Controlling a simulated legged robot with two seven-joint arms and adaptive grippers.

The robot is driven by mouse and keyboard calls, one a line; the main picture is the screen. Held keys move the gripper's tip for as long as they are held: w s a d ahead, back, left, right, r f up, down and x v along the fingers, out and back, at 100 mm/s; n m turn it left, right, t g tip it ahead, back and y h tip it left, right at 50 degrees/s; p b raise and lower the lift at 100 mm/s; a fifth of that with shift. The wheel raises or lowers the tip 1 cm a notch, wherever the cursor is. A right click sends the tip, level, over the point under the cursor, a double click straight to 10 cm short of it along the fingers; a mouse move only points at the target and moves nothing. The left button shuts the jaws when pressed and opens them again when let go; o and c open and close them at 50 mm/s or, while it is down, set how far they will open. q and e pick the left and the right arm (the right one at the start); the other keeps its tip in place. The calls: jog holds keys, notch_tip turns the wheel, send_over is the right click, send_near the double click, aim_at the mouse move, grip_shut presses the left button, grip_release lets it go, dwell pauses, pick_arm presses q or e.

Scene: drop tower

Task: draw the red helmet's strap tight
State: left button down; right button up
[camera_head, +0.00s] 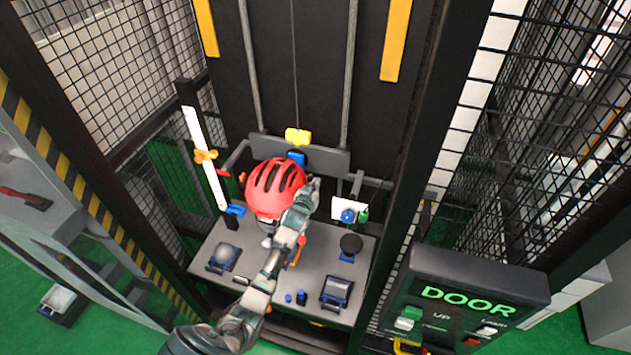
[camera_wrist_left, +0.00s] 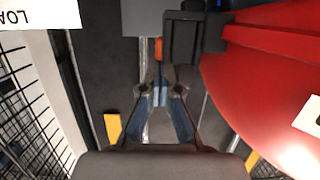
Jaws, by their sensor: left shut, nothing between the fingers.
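The red helmet (camera_head: 273,187) sits inside the tower above the grey base plate, with dark vents on its top. In the left wrist view its red shell (camera_wrist_left: 275,85) fills the right side. My left gripper (camera_head: 313,184) is at the helmet's right side, shut and empty. Its fingertips (camera_wrist_left: 160,92) show closed in the left wrist view, apart from the shell. A small orange piece (camera_wrist_left: 158,48) lies just beyond the fingertips; I cannot tell whether it belongs to the strap. The strap is not clearly visible. My right gripper is not in view.
The grey base plate (camera_head: 255,285) carries several small fixtures, including a dark round pad (camera_head: 351,243). A white scale with an orange slider (camera_head: 205,156) stands left. A DOOR control box (camera_head: 470,290) is at lower right. Mesh walls and dark posts bound the tower.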

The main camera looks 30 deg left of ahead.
pick_arm(q)
jog(key=shift+a+f, duration=0.3)
jog(key=shift+f, duration=0.45)
jog(key=r+p, duration=0.1)
jog(key=s+r+p, duration=0.1)
jog(key=r, duration=0.1)
jog(key=s+r+p, duration=0.1)
jog(key=shift+d+r, duration=0.15)
jog(key=shift+d, duration=0.1)
jog(key=v, duration=0.7)
jog(key=shift+s, duration=0.4)
